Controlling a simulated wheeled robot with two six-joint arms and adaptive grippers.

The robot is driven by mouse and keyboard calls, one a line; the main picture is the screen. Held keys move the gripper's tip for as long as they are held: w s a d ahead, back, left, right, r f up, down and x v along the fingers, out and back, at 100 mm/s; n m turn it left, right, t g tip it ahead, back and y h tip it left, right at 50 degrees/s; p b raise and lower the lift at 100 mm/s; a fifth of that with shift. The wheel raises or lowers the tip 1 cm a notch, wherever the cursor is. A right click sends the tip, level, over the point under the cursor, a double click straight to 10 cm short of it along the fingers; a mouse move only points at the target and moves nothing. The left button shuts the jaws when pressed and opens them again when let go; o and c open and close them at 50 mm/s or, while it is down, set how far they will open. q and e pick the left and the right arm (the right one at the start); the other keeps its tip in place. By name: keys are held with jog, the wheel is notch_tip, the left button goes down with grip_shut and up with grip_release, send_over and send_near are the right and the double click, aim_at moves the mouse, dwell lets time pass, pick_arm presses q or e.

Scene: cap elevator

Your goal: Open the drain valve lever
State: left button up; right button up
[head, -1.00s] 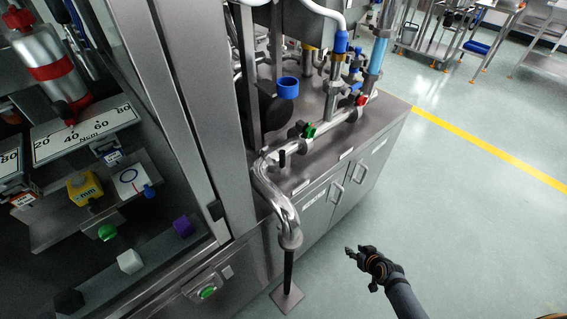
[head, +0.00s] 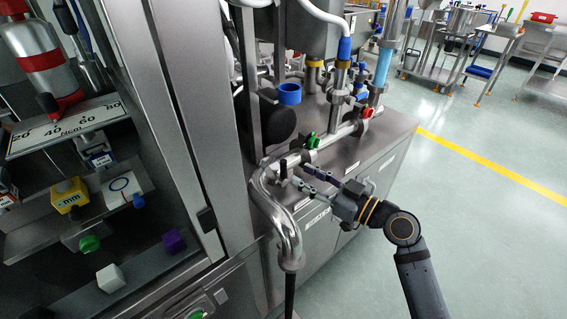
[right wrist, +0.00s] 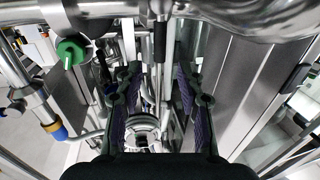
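A black lever (head: 283,168) stands on the shiny steel pipe, near where the pipe bends down; I take it as the drain valve lever. My right gripper (head: 302,174) is open and empty, just to the right of this lever, with its fingers pointing at it. In the right wrist view the black lever (right wrist: 160,42) shows upright ahead, between the lines of the two open fingers (right wrist: 158,80). I see no contact between fingers and lever. My left gripper is in no view.
The steel pipe (head: 285,225) bends down in front of the cabinet (head: 360,170). A green handle (head: 312,141) and a red handle (head: 367,112) sit farther along the piping. A blue cup-like ring (head: 289,94) is above. A framed instrument case fills the left.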

aim_at(286, 166)
jog(key=p+x, duration=0.1)
jog(key=x, duration=0.6)
jog(key=shift+w+a, duration=0.2)
grip_shut()
